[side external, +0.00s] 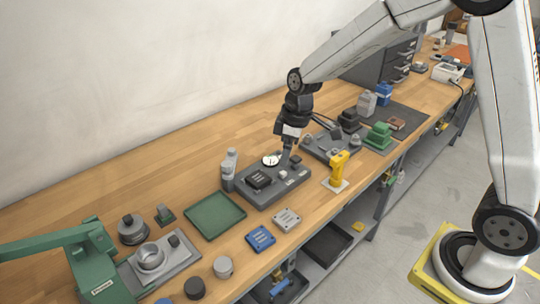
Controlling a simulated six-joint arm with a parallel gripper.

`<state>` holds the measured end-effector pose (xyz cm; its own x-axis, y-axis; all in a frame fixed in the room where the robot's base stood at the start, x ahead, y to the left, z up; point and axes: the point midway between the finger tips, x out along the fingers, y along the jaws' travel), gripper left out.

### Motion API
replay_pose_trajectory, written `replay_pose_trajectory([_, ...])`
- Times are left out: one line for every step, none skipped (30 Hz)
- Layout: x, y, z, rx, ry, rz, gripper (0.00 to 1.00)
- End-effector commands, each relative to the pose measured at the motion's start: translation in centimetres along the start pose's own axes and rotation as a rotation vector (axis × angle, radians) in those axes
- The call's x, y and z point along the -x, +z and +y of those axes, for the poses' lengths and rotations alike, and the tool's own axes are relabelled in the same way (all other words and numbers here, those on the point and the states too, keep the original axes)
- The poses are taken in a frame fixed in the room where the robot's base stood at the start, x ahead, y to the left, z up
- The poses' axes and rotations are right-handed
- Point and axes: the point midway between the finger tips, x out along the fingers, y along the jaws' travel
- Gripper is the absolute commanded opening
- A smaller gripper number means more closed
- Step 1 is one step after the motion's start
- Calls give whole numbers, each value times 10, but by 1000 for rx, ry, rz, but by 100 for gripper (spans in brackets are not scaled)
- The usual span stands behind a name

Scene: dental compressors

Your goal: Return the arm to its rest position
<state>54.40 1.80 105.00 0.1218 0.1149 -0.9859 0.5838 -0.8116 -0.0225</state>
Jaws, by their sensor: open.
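My gripper (291,152) points down over the back part of a dark grey fixture (285,197) on the wooden bench. The gripper is small in this view and its jaws are open. I cannot tell whether its fingertips touch anything. A round white-faced gauge (271,160) stands just left of the fingers. A black block (259,180) sits on the fixture, to the left of the gripper.
A yellow tool (338,166) stands upright right of the fixture. A clear bottle (229,165) stands left of it. Green tray (215,215), blue plate (261,238) and green press (95,262) lie nearer. Bare bench (130,185) runs along the wall.

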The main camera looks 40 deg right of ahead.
Motion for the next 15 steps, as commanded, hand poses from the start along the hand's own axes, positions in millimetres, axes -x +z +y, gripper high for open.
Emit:
replay_pose_trajectory([2, 11, -6, -46, 14, 0, 84])
replay_pose_trajectory([3, 17, -9, -77, 24, 1, 84])
replay_pose_trajectory([4, 26, -13, -117, 35, 1, 84])
replay_pose_trajectory([4, 32, -16, -148, 44, 3, 84])
replay_pose_trajectory([5, 39, -20, -178, 52, 4, 84])
replay_pose_trajectory([5, 48, -24, -217, 63, 7, 84])
replay_pose_trajectory([6, 54, -28, -247, 72, 10, 84])
replay_pose_trajectory([6, 61, -31, -278, 79, 12, 84])
replay_pose_trajectory([6, 70, -36, -316, 89, 17, 84])
replay_pose_trajectory([6, 76, -40, -345, 96, 21, 84])
replay_pose_trajectory([6, 83, -43, -374, 102, 25, 84])
replay_pose_trajectory([6, 91, -48, -410, 111, 31, 84])
replay_pose_trajectory([6, 97, -51, -436, 116, 35, 84])
replay_pose_trajectory([6, 102, -54, -461, 121, 40, 84])
replay_pose_trajectory([6, 109, -58, -490, 127, 46, 84])
